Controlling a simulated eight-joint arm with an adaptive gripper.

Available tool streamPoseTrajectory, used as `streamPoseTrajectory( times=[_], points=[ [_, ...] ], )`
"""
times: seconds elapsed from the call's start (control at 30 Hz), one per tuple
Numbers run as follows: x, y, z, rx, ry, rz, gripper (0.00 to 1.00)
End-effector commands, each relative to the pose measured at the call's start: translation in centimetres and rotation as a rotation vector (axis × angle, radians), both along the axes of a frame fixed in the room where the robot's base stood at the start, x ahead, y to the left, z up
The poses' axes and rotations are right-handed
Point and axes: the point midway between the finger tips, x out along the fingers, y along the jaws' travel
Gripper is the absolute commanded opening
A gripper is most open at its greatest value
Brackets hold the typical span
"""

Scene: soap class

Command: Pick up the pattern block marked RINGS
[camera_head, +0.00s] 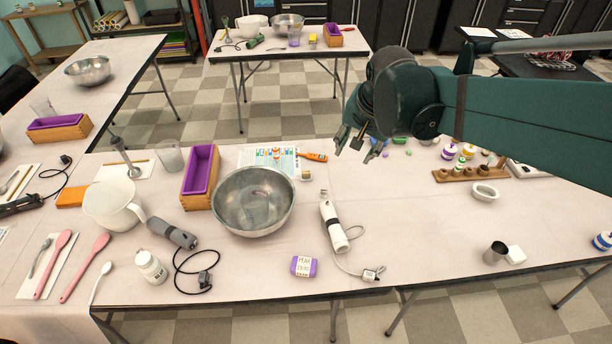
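I cannot make out the word RINGS on anything in view. A purple block with a pale labelled top (304,266) lies near the table's front edge; its small print seems to read PEAR. A small tan-and-white block (306,174) lies right of the steel bowl, with no mark legible. A plain-looking white block (515,255) lies at the right beside a metal cup. My gripper (354,154) hangs above the back of the table, right of the printed sheet. Its two fingers are apart, with nothing seen between them.
A large steel bowl (253,202), a purple-lined wooden mould (201,178) and a white corded tool (333,227) stand mid-table. A wooden rack (470,172) with small pots, a white dish (485,192) and a metal cup (495,252) are at right. The right-centre tabletop is clear.

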Motion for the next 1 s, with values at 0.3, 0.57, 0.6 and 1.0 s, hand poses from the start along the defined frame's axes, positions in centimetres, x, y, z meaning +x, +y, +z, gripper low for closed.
streamPoseTrajectory(
  times=[0.3, 0.57, 0.6, 1.0],
  points=[
    [4.9, 1.3, -1.7, 0.051, 0.061, -0.129, 0.39],
    [8.8, 2.4, -3.7, 0.086, 0.109, -0.241, 0.39],
    [9.3, 2.6, -4.1, 0.091, 0.117, -0.257, 0.39],
    [14.8, 4.5, -8.5, 0.131, 0.191, -0.432, 0.39]
  ],
)
